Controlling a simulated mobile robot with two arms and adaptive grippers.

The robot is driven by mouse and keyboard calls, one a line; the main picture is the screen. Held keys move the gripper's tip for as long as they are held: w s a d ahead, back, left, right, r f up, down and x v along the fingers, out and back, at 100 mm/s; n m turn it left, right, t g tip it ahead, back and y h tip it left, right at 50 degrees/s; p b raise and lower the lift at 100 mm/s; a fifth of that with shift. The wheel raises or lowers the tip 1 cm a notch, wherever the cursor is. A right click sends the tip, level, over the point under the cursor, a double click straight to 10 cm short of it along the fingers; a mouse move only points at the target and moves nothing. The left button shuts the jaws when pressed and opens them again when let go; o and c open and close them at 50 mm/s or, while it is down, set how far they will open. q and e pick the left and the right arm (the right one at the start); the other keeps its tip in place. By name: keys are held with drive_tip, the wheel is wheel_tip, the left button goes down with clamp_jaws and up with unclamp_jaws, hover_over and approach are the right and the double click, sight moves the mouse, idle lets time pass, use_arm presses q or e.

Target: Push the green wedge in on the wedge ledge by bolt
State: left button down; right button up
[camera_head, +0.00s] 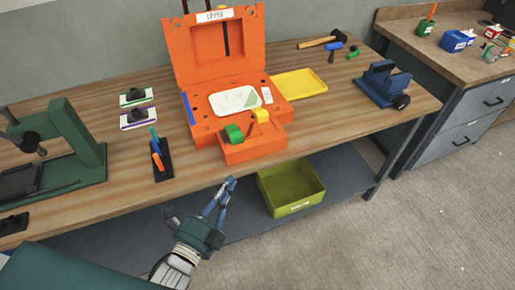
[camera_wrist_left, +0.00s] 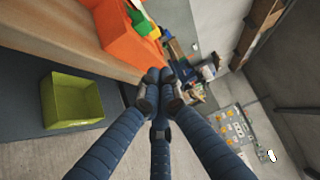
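The green wedge (camera_head: 233,134) sits at the front left of the orange mould (camera_head: 254,150), on its front ledge. It also shows at the top of the left wrist view (camera_wrist_left: 141,24), on the orange mould (camera_wrist_left: 122,40). A yellow block (camera_head: 260,116) is to its right on the same ledge. I cannot tell which part is the bolt. My left gripper (camera_head: 231,182) is in front of the table edge, below and apart from the wedge. Its fingertips meet with nothing seen between them, as in the left wrist view (camera_wrist_left: 159,80). My right gripper is out of view.
A lime bin (camera_head: 291,190) is on the lower shelf, right of my gripper. On the wooden table (camera_head: 330,125) are a yellow tray (camera_head: 299,84), a blue vise (camera_head: 383,84), a black rack (camera_head: 162,165) and a green press (camera_head: 70,140). The mould's orange lid stands open behind.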

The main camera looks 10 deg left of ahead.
sight(234, 140)
use_arm(q)
drive_tip(key=w+p, duration=0.3)
drive_tip(key=w, duration=0.9)
drive_tip(key=shift+w+a+r+p, duration=0.1)
drive_tip(key=shift+w+p, duration=0.05)
drive_tip(key=shift+p, duration=0.2)
drive_tip(key=shift+w+a, duration=0.3)
drive_tip(key=shift+w, duration=0.05)
drive_tip(key=shift+w+a+b, duration=0.2)
drive_tip(key=shift+w+a, duration=0.2)
drive_tip(key=shift+w, duration=0.2)
drive_tip(key=shift+w+a+b, duration=0.2)
drive_tip(key=shift+w+a, duration=0.15)
drive_tip(key=shift+w, duration=0.2)
drive_tip(key=shift+w+a, duration=0.15)
drive_tip(key=shift+w, duration=0.15)
